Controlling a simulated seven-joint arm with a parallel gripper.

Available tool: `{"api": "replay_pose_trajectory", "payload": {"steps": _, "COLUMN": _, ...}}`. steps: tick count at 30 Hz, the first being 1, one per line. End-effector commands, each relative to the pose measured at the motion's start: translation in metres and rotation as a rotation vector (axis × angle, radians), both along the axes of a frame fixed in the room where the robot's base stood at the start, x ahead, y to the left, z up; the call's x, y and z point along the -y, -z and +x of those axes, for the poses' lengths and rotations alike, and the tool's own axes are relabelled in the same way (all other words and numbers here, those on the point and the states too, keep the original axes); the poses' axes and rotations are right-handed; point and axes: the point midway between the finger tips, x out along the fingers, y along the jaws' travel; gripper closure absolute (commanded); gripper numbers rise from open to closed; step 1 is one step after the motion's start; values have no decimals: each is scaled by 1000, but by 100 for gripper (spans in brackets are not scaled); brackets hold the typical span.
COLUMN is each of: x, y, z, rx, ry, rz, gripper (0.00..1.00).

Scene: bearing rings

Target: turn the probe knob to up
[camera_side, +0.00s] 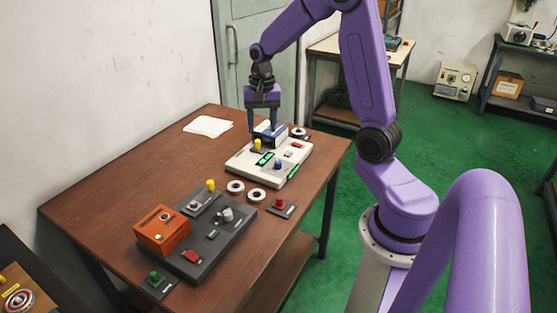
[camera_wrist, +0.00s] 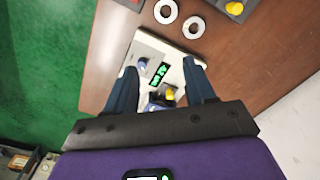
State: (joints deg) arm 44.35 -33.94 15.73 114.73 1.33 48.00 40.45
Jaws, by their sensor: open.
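A white panel (camera_side: 240,165) lies on the far part of the table, with green displays (camera_side: 265,158), a yellow knob (camera_side: 257,145), a blue knob (camera_side: 278,164) and a blue box (camera_side: 270,131) at its back. I cannot read which knob is the probe knob. My gripper (camera_side: 266,124) points down over the back of this panel, near the blue box and yellow knob. In the wrist view the open fingers (camera_wrist: 160,72) straddle the panel (camera_wrist: 150,45), with the displays (camera_wrist: 159,75) between them. Whether a finger touches anything is unclear.
Paper (camera_side: 208,126) lies at the far left; the table's left side is clear.

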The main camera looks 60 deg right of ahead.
Motion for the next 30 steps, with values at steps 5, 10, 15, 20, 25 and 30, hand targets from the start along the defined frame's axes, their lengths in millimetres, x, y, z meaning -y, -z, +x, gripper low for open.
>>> {"api": "replay_pose_trajectory", "payload": {"steps": 5, "x": 66, "y": 13, "z": 4, "rx": -4, "ry": 294, "rz": 6, "gripper": 46}}
{"api": "replay_pose_trajectory", "payload": {"steps": 10, "x": 100, "y": 20, "z": 1, "rx": -3, "ry": 441, "rz": 9, "gripper": 46}}
{"api": "replay_pose_trajectory", "payload": {"steps": 15, "x": 108, "y": 26, "z": 0, "rx": -2, "ry": 475, "rz": 9, "gripper": 46}}
{"api": "replay_pose_trajectory", "payload": {"steps": 20, "x": 107, "y": 45, "z": 0, "rx": -7, "ry": 474, "rz": 11, "gripper": 46}}
{"api": "replay_pose_trajectory", "payload": {"steps": 25, "x": 106, "y": 77, "z": 1, "rx": -8, "ry": 473, "rz": 11, "gripper": 46}}
{"api": "replay_pose_trajectory", "payload": {"steps": 30, "x": 106, "y": 109, "z": 2, "rx": -8, "ry": 472, "rz": 11, "gripper": 46}}
